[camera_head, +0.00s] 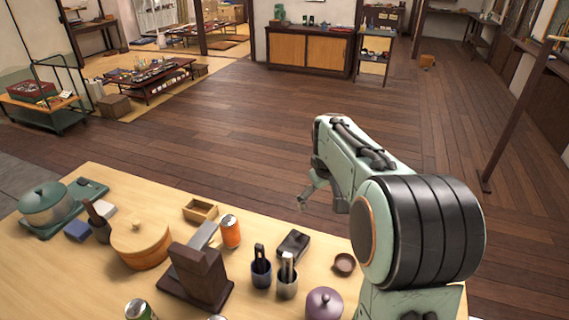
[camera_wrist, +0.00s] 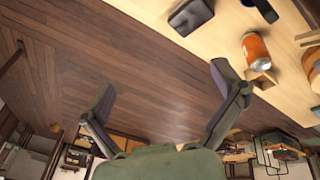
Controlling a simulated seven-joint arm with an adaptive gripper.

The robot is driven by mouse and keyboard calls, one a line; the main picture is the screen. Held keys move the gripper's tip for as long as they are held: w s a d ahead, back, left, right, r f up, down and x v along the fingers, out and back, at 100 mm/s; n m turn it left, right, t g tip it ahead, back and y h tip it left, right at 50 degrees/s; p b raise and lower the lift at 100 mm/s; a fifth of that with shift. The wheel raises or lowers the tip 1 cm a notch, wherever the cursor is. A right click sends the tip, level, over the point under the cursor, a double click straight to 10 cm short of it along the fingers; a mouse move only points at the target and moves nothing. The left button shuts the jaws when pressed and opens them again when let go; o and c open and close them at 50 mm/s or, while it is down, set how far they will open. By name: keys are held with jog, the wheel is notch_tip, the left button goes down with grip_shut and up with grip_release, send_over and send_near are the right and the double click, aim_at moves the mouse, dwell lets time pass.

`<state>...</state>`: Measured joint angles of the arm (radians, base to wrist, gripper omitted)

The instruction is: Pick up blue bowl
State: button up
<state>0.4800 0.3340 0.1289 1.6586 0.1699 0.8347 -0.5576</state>
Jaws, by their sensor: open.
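I cannot make out a blue bowl in either view. The only bowl-like thing I see clearly is a small brown dish (camera_head: 344,264) near the table's right side. My gripper (camera_head: 304,199) hangs past the table's far edge over the floor in the head view. In the wrist view my gripper (camera_wrist: 162,84) has its two fingers wide apart with nothing between them, dark floorboards behind. Part of the table is hidden behind my arm.
The wooden table (camera_head: 35,270) holds a green pot (camera_head: 45,206), a dark blue block (camera_head: 78,230), a lidded wooden tub (camera_head: 140,246), a brown stand (camera_head: 196,278), an orange can (camera_head: 230,232), dark utensil cups (camera_head: 261,273) and a purple lidded pot (camera_head: 324,304). Open floor lies beyond.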

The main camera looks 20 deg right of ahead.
jog(key=s+d+f+m+g, duration=0.1)
jog(key=s+d+f, duration=0.2)
jog(key=d+f, duration=0.2)
jog(key=s+d+f+m+g+y, duration=0.1)
jog(key=s+d+f+m, duration=0.1)
jog(key=d+f, duration=0.3)
jog(key=s+d+f+m+g+y, duration=0.1)
jog(key=s+d+f, duration=0.3)
jog(key=f, duration=0.5)
jog(key=shift+d+f+m, duration=0.4)
jog(key=shift+d+m, duration=0.2)
jog(key=shift+d, duration=0.2)
notch_tip(320, 180, down, 6)
jog(key=shift+f, duration=0.1)
jog(key=c, duration=1.2)
